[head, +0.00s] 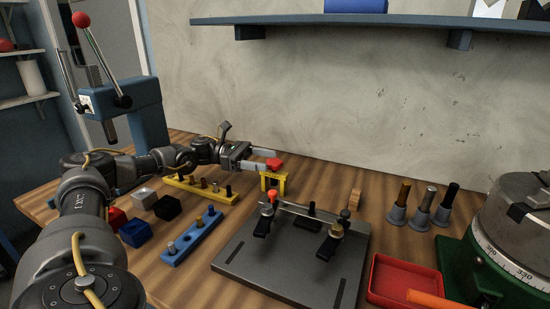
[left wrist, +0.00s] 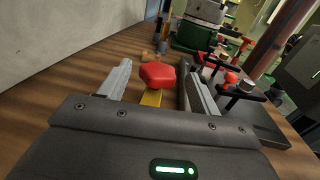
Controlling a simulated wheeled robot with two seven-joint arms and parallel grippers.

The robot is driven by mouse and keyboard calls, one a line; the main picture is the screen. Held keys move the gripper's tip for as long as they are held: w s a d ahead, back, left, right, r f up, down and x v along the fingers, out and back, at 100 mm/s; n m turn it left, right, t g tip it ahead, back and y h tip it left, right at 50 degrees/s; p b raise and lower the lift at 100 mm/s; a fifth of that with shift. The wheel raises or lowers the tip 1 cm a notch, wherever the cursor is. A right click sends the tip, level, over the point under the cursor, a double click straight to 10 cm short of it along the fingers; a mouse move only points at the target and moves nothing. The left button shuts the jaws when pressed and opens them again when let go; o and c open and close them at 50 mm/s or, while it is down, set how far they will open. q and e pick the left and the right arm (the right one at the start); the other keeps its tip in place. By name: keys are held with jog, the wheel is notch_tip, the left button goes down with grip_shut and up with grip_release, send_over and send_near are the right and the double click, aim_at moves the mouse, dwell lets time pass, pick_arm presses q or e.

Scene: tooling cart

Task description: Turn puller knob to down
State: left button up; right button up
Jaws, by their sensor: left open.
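The puller is a yellow frame (head: 273,182) standing on the wooden table, with a red knob (head: 274,163) on top. In the left wrist view the red knob (left wrist: 157,75) sits between the two fingers, with part of the yellow frame (left wrist: 151,98) below it. My left gripper (head: 262,160) is open around the knob, with a visible gap on the left side in the left wrist view (left wrist: 157,82). I cannot tell whether a finger touches the knob. My right gripper is not in view.
A grey fixture plate (head: 290,262) with clamps stands just in front of the puller. A blue block with pins (head: 192,238) and a yellow pin block (head: 200,188) lie to the left. A red tray (head: 403,280) and a green-based rotary table (head: 458,262) stand at right.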

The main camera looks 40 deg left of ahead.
aim_at(274, 161)
pick_arm(q)
jog(key=shift+x, duration=1.85)
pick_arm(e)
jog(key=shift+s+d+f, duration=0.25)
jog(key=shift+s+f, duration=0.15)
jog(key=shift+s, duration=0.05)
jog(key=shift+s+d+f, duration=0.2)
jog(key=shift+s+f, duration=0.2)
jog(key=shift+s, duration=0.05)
pick_arm(q)
jog(key=shift+a, duration=0.1)
jog(key=c, duration=1)
jog(key=shift+o, duration=0.2)
jog(key=shift+f+n+t+y, duration=0.1)
jog(key=shift+n+t+y, duration=0.2)
jog(key=shift+t, duration=0.1)
